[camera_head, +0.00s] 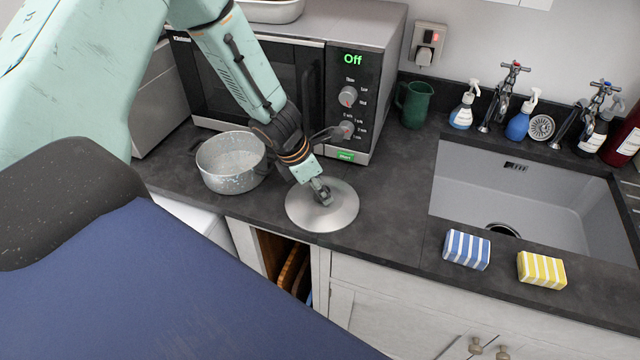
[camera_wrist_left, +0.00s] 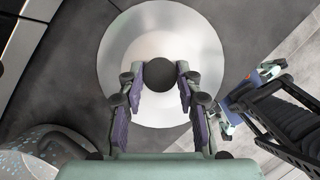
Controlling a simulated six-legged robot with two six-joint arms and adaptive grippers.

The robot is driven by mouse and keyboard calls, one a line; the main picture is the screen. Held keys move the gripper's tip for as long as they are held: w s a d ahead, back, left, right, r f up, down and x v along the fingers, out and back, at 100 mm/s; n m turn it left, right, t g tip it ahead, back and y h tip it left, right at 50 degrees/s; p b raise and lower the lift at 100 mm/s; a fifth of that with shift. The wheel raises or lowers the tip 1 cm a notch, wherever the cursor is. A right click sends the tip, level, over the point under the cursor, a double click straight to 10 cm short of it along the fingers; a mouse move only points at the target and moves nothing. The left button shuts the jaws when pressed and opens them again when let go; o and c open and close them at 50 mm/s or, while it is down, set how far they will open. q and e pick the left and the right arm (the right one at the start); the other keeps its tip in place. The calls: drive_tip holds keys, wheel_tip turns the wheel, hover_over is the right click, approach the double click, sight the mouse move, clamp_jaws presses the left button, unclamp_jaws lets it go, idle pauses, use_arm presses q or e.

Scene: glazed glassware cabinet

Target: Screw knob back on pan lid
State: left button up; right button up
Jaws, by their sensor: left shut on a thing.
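The pan lid (camera_head: 322,214), a round metal disc, lies flat on the dark worktop in the head view. In the left wrist view the lid (camera_wrist_left: 165,25) fills the upper middle. My left gripper (camera_head: 322,192) points down over the lid's middle. In the left wrist view its two fingers (camera_wrist_left: 160,77) close around a dark round knob (camera_wrist_left: 160,73), which lies over the lid's centre. The knob's underside is hidden, so I cannot tell whether it touches the lid. My right gripper (camera_wrist_left: 245,97) shows at the right of the left wrist view, away from the lid; its jaw state is unclear.
A worn metal pan (camera_head: 230,164) stands left of the lid. A microwave (camera_head: 350,35) reading "Off" stands behind. The sink (camera_head: 530,195) is to the right, with a blue sponge (camera_head: 466,250) and a yellow sponge (camera_head: 541,269) at its front edge. Worktop right of the lid is clear.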

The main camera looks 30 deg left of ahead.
use_arm(q)
drive_tip(key=shift+m+p, duration=0.6)
drive_tip(key=shift+p, duration=0.1)
drive_tip(key=shift+a+m+g+h+p, duration=0.1)
drive_tip(key=shift+m+g+h+p, duration=0.35)
drive_tip(key=shift+m+p, duration=1)
drive_tip(key=shift+f, duration=0.1)
drive_tip(key=shift+m+g+h+p, duration=0.25)
drive_tip(key=shift+m+p, duration=0.3)
drive_tip(key=shift+p, duration=0.15)
drive_tip(key=shift+m, duration=0.3)
